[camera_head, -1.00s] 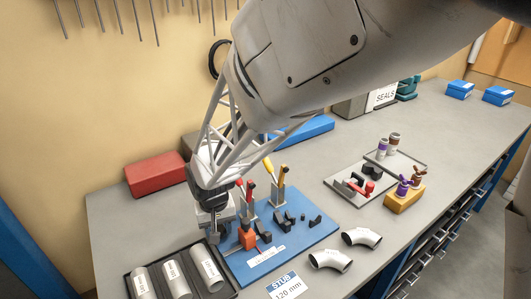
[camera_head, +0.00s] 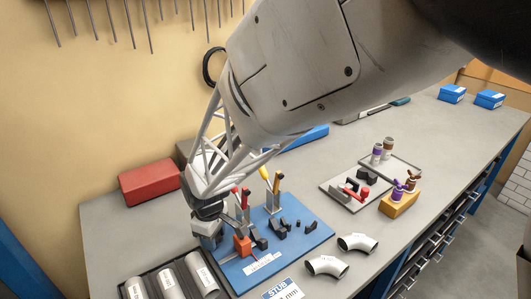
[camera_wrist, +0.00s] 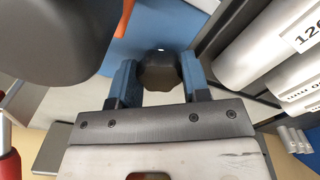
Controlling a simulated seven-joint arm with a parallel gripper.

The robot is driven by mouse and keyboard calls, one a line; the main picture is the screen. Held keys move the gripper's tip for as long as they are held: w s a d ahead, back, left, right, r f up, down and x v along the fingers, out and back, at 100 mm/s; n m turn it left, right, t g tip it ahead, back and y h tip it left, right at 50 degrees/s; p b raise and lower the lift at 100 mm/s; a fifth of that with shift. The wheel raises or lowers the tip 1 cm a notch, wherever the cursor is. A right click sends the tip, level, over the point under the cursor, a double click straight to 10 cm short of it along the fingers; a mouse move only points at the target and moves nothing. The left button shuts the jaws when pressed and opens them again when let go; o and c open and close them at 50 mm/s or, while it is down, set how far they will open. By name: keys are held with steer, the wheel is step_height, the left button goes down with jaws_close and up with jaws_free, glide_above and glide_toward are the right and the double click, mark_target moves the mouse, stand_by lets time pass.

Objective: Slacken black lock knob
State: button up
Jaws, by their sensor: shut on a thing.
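The black lock knob (camera_wrist: 160,72) shows in the wrist view as a dark, lobed round knob between the two blue fingers of my gripper (camera_wrist: 158,80). The fingers are shut on its sides. In the head view my gripper (camera_head: 208,241) is low at the left edge of the blue fixture board (camera_head: 312,240), beside an orange-red block (camera_head: 242,246). The knob is hidden there behind the gripper and wrist. A large dark rounded part fills the top left of the wrist view; I cannot tell what it is.
Clamps with a red handle (camera_head: 246,198) and a yellow handle (camera_head: 277,181) stand close by on the board. A tray of metal tubes (camera_head: 202,273) lies just in front of my gripper. Two pipe elbows (camera_head: 357,242) lie to the right. A red box (camera_head: 150,182) is behind.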

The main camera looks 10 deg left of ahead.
steer(key=shift+n, duration=0.4)
steer(key=o, duration=0.9)
steer(key=shift+r, duration=0.1)
steer(key=shift+o, duration=0.2)
steer(key=shift+r, duration=3.9)
